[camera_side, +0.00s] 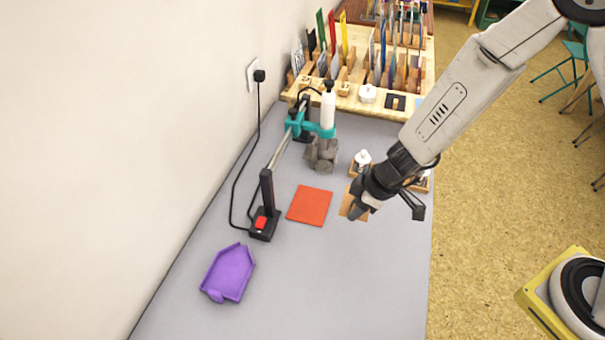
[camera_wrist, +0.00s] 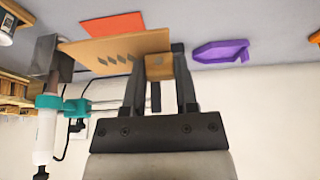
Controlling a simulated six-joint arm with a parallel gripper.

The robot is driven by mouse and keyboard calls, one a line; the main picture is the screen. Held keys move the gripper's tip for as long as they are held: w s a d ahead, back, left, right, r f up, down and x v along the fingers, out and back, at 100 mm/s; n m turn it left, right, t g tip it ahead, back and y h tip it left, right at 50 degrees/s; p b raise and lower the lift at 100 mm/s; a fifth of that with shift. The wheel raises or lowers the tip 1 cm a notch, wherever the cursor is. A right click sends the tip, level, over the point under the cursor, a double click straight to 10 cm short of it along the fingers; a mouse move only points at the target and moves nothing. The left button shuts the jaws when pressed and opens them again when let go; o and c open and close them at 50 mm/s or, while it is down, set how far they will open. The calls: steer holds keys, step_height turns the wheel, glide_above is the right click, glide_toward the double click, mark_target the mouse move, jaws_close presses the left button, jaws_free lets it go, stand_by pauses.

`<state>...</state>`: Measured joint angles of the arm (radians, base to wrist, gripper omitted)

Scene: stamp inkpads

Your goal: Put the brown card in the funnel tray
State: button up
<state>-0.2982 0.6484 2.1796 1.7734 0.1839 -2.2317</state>
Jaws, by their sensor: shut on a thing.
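The brown card (camera_side: 350,203) is in my gripper (camera_side: 362,208), above the right part of the grey table in the side view. In the wrist view, the card (camera_wrist: 112,48) shows a row of dark diamond shapes and reaches left from the fingers. My gripper (camera_wrist: 159,68) is shut on a wooden block-like part at the card's right end. The purple funnel tray (camera_side: 228,273) lies empty on the table at the lower left, well apart from my gripper. It also shows in the wrist view (camera_wrist: 220,50).
An orange-red square sheet (camera_side: 310,205) lies flat between card and tray. A black and teal stand (camera_side: 267,195) with a cable is by the wall. Wooden racks (camera_side: 375,95) with upright cards are at the back. The table's front is clear.

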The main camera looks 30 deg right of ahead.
steer(key=d+r+m+h, duration=0.1)
steer(key=d+r+m, duration=0.3)
steer(key=d, duration=0.3)
steer(key=w+d+r+m+t+h, duration=0.1)
steer(key=d+r+m+h, duration=0.1)
steer(key=d+r+m, duration=0.3)
steer(key=shift+d, duration=1.5)
steer(key=shift+w+r, duration=0.1)
steer(key=shift+a, duration=0.1)
stand_by(0.3)
steer(key=s+a+f+n+y, duration=0.1)
steer(key=s+a+f+n, duration=0.2)
steer(key=a, duration=0.5)
steer(key=s+a+f+n+y, duration=0.1)
steer(key=s+a+f+n, duration=0.15)
steer(key=s+a, duration=0.4)
steer(key=s+a+f+n+g+y, duration=0.1)
steer(key=s+a+f+n, duration=0.2)
steer(key=s+a, duration=0.5)
steer(key=shift+s+a+f, duration=0.2)
steer(key=shift+s+f, duration=0.2)
steer(key=shift+s, duration=1)
